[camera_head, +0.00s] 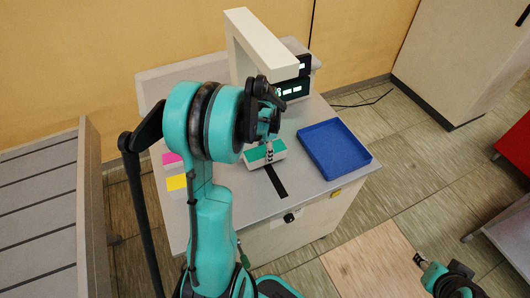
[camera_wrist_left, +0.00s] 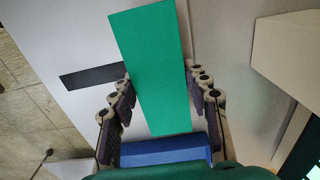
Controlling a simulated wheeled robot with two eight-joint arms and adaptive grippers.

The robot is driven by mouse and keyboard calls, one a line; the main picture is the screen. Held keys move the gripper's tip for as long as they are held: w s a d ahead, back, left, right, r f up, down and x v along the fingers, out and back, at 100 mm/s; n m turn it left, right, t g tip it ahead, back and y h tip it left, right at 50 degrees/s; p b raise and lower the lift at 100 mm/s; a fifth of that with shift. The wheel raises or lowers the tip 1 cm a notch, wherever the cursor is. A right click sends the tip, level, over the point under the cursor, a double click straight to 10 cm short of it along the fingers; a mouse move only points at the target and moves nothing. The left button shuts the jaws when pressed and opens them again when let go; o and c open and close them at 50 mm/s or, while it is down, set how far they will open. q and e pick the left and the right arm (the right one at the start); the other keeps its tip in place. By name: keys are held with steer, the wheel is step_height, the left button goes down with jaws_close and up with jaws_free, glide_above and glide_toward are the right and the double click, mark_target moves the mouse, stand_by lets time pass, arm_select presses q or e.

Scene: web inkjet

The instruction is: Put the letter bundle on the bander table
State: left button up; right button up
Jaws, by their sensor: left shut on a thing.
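The letter bundle (camera_head: 255,155) is a white block with a green top. It is at the middle of the bander table (camera_head: 228,205), over or on the black strip; I cannot tell whether it rests fully on the surface. My left gripper (camera_head: 268,150) comes down on it from above and is shut on it. In the left wrist view the green top of the bundle (camera_wrist_left: 150,45) lies between the two fingers of the left gripper (camera_wrist_left: 160,78). My right gripper (camera_head: 419,262) is at the lower right, away from the table; its fingers are too small to read.
A white arch (camera_head: 258,42) with a dark display unit (camera_head: 292,88) stands at the table's back. An empty-looking blue tray (camera_head: 333,148) lies at the right. Pink (camera_head: 171,159) and yellow (camera_head: 176,183) pieces are at the left, partly behind my arm. A slatted grey surface (camera_head: 38,220) stands farther left.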

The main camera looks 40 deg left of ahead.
arm_select(q)
steer(key=shift+r, duration=0.1)
steer(key=shift+f+b, duration=0.45)
steer(key=shift+f, duration=0.1)
steer(key=shift+s+d, duration=0.1)
steer(key=o, duration=1.3)
steer(key=shift+f, duration=0.1)
